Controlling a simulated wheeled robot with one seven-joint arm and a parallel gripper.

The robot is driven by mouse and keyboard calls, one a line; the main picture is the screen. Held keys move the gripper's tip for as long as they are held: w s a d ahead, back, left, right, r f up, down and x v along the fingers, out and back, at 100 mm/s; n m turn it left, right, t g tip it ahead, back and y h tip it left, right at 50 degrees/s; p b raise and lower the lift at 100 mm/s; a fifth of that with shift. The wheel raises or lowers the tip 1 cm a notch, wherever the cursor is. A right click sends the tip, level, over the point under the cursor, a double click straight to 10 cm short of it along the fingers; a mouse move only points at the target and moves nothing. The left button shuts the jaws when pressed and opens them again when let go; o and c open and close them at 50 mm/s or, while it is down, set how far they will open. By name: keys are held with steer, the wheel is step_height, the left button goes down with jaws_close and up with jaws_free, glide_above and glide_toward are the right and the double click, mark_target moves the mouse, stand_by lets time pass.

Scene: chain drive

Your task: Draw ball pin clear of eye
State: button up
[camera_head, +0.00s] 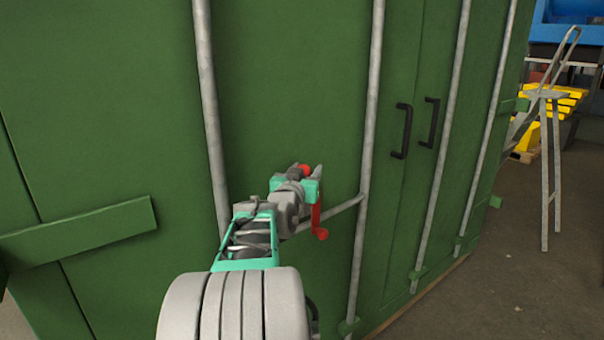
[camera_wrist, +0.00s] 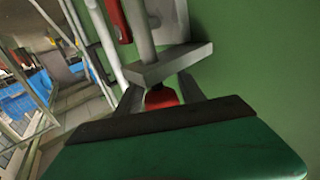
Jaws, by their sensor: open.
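A red ball (camera_head: 305,170), which looks like the head of the ball pin, sits by the grey fingertips of my gripper (camera_head: 304,173). In the wrist view the red ball (camera_wrist: 160,97) lies between the two open fingers (camera_wrist: 160,93), just below a grey plate (camera_wrist: 160,65). I cannot tell whether either finger touches it. The plate looks like part of the eye or its bracket. The pin's shank and the eye's hole are hidden. A red bar with a ball at its lower end (camera_head: 318,220) hangs just right of my gripper.
A green container wall with upright grey rods (camera_head: 372,90) fills most of the view. A grey lever (camera_head: 345,211) joins one rod beside my gripper. Black door handles (camera_head: 403,130) are to the right. A stepladder (camera_head: 546,150) stands at far right, on open floor.

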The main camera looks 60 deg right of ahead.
steer(key=shift+d, duration=0.25)
steer(key=shift+c, duration=0.6)
jaws_close()
